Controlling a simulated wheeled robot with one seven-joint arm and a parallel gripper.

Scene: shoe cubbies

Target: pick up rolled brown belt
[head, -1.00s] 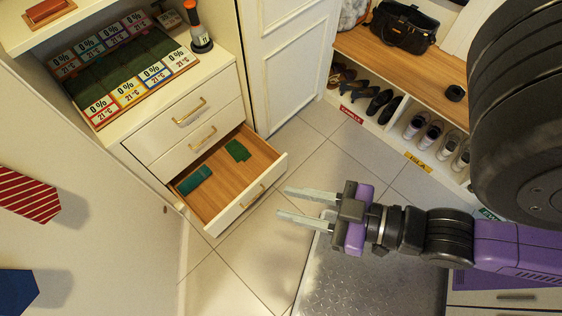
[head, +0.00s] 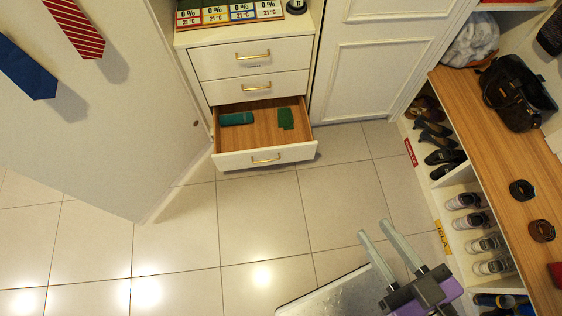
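A rolled brown belt (head: 541,231) lies on the wooden bench top at the right of the head view. It is a small round coil. A similar rolled black belt (head: 521,189) lies just behind it. My gripper (head: 374,229) is at the lower middle right, over the floor and left of the bench. Its two fingers are apart with nothing between them. The gripper is well away from the brown belt.
The bench (head: 468,118) has cubbies with several shoes below and a black handbag (head: 516,92) on top. A red item (head: 556,273) lies in front of the brown belt. An open drawer (head: 262,158) juts out at the back. The tiled floor is clear.

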